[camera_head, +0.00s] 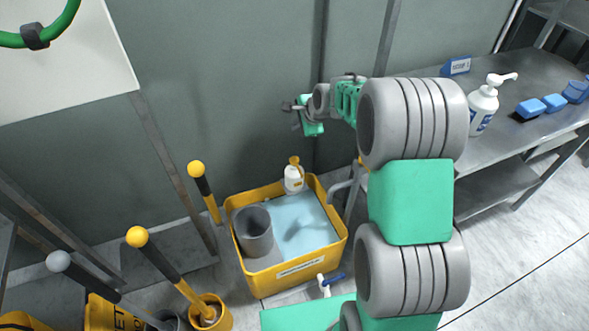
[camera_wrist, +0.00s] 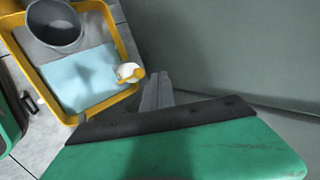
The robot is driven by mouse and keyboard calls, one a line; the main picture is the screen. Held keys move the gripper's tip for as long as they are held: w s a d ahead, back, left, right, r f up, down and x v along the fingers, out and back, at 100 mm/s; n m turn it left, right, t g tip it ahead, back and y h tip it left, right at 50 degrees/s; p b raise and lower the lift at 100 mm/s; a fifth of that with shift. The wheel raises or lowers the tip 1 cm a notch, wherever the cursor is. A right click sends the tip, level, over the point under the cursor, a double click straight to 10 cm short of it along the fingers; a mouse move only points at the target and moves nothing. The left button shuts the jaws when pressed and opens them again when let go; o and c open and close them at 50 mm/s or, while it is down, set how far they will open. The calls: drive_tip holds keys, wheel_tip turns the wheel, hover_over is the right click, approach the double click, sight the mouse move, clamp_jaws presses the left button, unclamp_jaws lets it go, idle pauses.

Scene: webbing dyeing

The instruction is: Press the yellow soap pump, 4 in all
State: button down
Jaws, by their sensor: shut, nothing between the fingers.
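The soap pump with a yellow head and white bottle (camera_head: 294,178) stands upright at the back edge of the yellow tub (camera_head: 265,278). In the wrist view its yellow pump head (camera_wrist: 133,75) shows from above, over the white bottle top. My gripper (camera_head: 290,107) is above and behind the pump, apart from it. In the wrist view my gripper (camera_wrist: 157,82) is shut with its fingers together and nothing between them. The fingertips appear just to the right of the pump head in that picture, and the height gap is hard to tell.
The tub holds light blue liquid (camera_head: 305,222) and a grey cylinder (camera_head: 253,232). A white pump bottle (camera_head: 484,105) and blue blocks (camera_head: 541,105) stand on the steel table (camera_head: 500,150) at right. Yellow-knobbed handles (camera_head: 196,169) rise left of the tub. A wall lies close behind.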

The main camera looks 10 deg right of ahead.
sight(296, 161)
drive_tip(key=w+d+f+m+t+y+b, duration=0.1)
drive_tip(key=w+f+m+b, duration=0.1)
drive_tip(key=w+f+m, duration=0.4)
wheel_tip(296, 161, down, 5)
drive_tip(key=shift+w+f, duration=0.1)
drive_tip(key=shift+w, duration=0.5)
wheel_tip(296, 161, down, 9)
drive_tip(key=b, duration=0.6)
idle(1.0)
drive_tip(key=shift+f+b, duration=0.3)
